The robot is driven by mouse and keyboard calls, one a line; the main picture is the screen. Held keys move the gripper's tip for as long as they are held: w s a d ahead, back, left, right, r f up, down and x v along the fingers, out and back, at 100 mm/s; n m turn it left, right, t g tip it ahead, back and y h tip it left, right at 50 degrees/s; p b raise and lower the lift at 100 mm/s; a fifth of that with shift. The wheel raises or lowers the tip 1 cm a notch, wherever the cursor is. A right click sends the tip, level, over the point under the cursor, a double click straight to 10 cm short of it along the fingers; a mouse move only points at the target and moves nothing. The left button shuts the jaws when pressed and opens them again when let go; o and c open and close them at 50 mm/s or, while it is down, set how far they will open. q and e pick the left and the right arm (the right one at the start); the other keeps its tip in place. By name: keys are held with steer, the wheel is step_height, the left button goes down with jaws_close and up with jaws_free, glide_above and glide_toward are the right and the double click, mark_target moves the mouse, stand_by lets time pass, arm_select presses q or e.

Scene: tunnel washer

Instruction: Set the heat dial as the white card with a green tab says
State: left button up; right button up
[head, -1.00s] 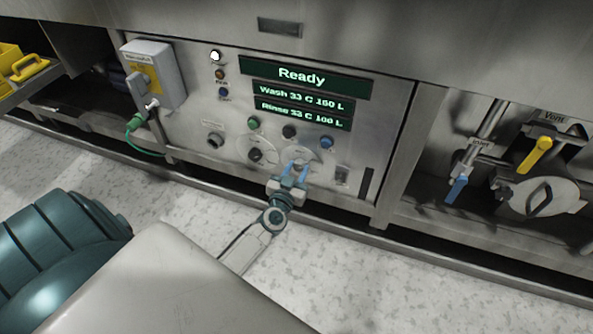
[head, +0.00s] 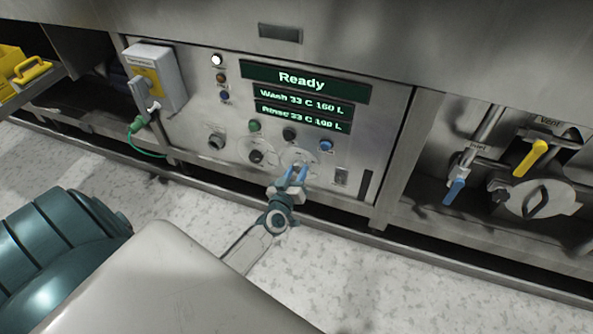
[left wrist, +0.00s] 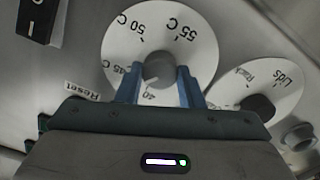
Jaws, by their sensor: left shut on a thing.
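The heat dial (head: 301,158) is a round white plate with a dark knob on the grey control panel. In the left wrist view the dial (left wrist: 124,52) shows marks 40, 45, 50 and 55 C, and the knob (left wrist: 158,66) stands at its middle. My left gripper (head: 298,174) is at this dial, and its blue fingers (left wrist: 158,86) are shut on the knob from both sides. I cannot make out which mark the knob points to. No white card with a green tab can be made out. My right gripper is not in view.
A second dial (left wrist: 262,98), marked Rack and Lids, sits beside the heat dial. Green, black and blue buttons are above the dials. The display (head: 305,80) reads Ready, with 33 C lines. A switch box (head: 155,75) is left; valves with yellow (head: 533,156) and blue handles are right.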

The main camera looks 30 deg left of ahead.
arm_select(q)
steer(key=n, duration=0.6)
steer(key=shift+n, duration=0.4)
stand_by(0.3)
steer(key=o, duration=1)
steer(key=shift+s+p, duration=0.15)
steer(key=shift+p, duration=0.15)
steer(key=p+v, duration=0.1)
steer(key=v, duration=0.9)
steer(key=shift+s, duration=0.25)
steer(key=shift+d, duration=0.1)
